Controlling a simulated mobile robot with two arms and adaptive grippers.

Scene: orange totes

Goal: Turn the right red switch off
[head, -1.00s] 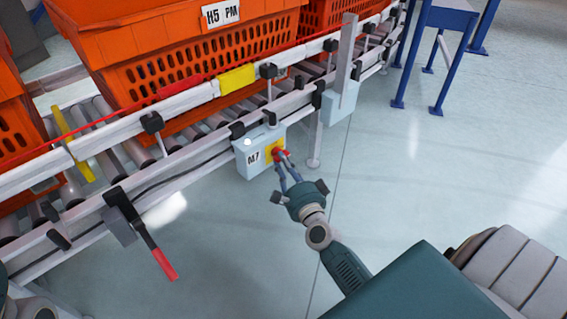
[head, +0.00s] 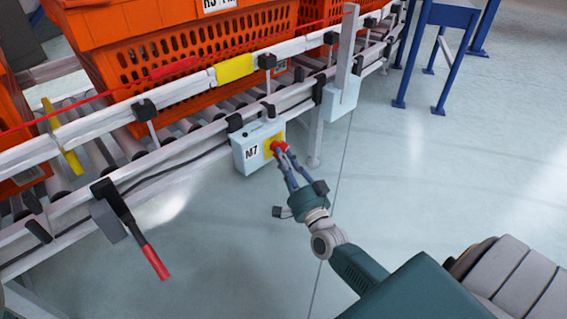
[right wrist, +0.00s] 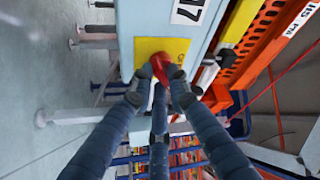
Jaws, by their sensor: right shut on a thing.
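The red switch is a round red knob (head: 279,146) on a yellow plate (head: 269,141) on the front of a pale blue-grey box marked M7 (head: 246,164). It also shows in the right wrist view as a red knob (right wrist: 160,66) in front of the yellow plate (right wrist: 152,50). My right gripper (head: 283,153) is shut on the knob, with its fingers around it. In the right wrist view the fingertips (right wrist: 160,82) meet at the knob and hide part of it. My left gripper is not in view.
Orange totes (head: 185,66) stand on a roller conveyor with a white rail (head: 190,90). A lever with a red grip (head: 155,262) hangs at the left front. Another grey box (head: 341,98) is right of M7. A blue frame (head: 425,60) stands at the back right. The floor in front is clear.

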